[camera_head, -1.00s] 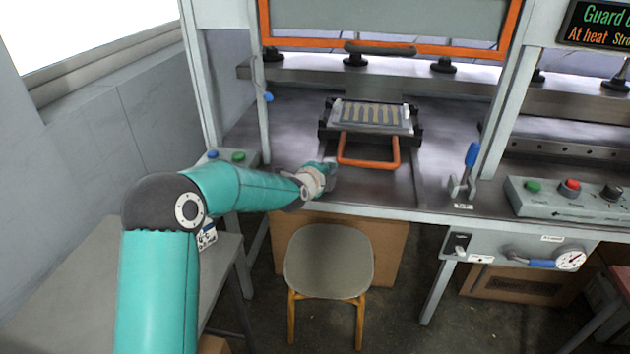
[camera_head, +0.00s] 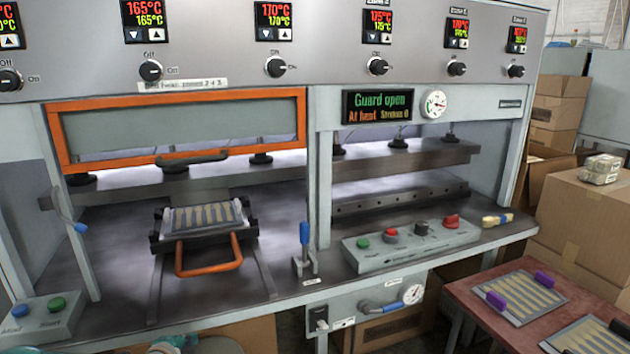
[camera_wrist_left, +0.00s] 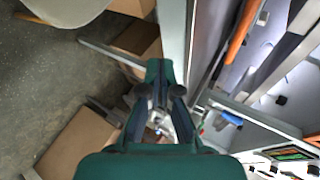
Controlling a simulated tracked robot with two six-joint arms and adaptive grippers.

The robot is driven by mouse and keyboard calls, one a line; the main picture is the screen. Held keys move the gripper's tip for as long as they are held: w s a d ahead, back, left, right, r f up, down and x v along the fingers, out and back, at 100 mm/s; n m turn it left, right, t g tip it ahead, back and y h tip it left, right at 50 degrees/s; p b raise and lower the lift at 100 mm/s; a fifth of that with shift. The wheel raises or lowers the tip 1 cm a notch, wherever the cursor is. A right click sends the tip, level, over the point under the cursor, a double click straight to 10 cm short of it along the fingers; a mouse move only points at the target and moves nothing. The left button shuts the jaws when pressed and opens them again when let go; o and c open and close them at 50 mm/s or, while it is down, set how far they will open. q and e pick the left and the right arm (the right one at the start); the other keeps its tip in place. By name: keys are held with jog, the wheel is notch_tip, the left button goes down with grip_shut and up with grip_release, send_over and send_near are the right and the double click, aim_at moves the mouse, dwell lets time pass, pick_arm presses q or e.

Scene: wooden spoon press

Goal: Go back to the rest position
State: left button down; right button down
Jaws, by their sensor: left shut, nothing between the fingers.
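My left gripper (camera_wrist_left: 160,70) shows in the left wrist view, its dark green fingers shut with nothing between them. It is over the floor beside the front of the bench. In the head view only a small teal and pale part of my left arm (camera_head: 174,342) shows at the bottom edge, below the bench's front edge. It is apart from the orange handle (camera_head: 208,256) of the loaded mould tray (camera_head: 203,218). My right gripper is in neither view.
The press bench has an orange-framed guard (camera_head: 180,128), raised, and a display (camera_head: 377,106) reading "Guard open". A blue-handled lever (camera_head: 304,240) and a control box (camera_head: 410,244) stand near its front edge. A red table (camera_head: 470,300) and boxes (camera_head: 585,210) are at the right.

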pick_arm(q)
jog(key=s+d+f+n+g+h+p, duration=0.1)
jog(key=s+d+f+n+g, duration=0.15)
jog(key=s+d+f, duration=0.5)
jog(key=s+d+f+n+g+h+p, duration=0.2)
jog(key=s+d+f+g, duration=0.2)
jog(key=s+f, duration=0.5)
jog(key=s+d+f+n+g, duration=0.2)
jog(key=s+d+n, duration=0.1)
jog(key=s+n, duration=0.4)
jog(key=s+d+f+n+g+h, duration=0.1)
jog(key=s+d+f+n+g, duration=0.1)
jog(key=s+n, duration=0.6)
jog(key=shift+s+d+f, duration=0.35)
jog(key=shift+s+d, duration=0.1)
jog(key=shift+s, duration=0.25)
jog(key=shift+g, duration=0.25)
